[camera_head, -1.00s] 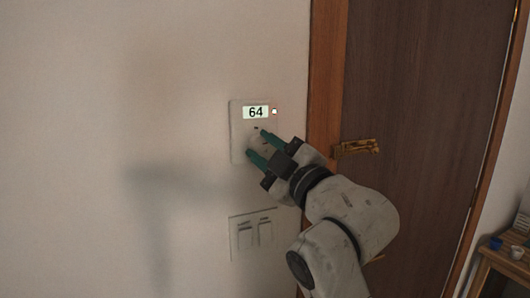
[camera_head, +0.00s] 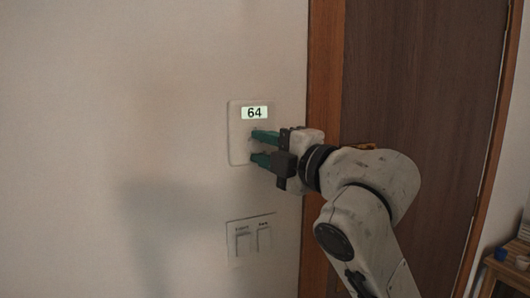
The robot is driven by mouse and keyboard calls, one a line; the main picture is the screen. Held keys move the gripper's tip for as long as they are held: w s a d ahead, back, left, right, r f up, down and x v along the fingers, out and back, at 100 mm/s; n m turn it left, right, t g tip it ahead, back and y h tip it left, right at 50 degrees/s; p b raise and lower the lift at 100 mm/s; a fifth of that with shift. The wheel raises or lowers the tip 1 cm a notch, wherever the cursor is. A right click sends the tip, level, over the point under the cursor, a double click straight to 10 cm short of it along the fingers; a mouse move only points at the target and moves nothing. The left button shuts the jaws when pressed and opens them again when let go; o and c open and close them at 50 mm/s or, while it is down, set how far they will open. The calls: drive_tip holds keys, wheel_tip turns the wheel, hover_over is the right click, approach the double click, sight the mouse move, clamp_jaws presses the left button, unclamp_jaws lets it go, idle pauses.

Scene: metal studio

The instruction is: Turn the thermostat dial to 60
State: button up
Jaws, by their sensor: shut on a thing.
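The thermostat (camera_head: 238,132) is a pale panel on the wall, left of the door frame. Its lit display (camera_head: 254,113) reads 64. My gripper (camera_head: 256,147) comes in from the right, with its two teal fingers at the lower part of the panel, one above the other. It is shut on the dial, which is mostly hidden behind the fingers.
A brown wooden door (camera_head: 420,90) with a brass handle, partly behind my arm, is at right. A small wooden table (camera_head: 510,268) with items stands far right. The wall at left is bare.

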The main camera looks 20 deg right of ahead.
idle(0.4)
drive_tip(key=o, duration=1)
drive_tip(key=shift+s, duration=0.1)
drive_tip(key=b+v, duration=0.2)
drive_tip(key=v, duration=0.8)
drive_tip(key=shift+s+d+b, duration=0.1)
drive_tip(key=shift+s+b, duration=0.2)
drive_tip(key=shift+b, duration=0.05)
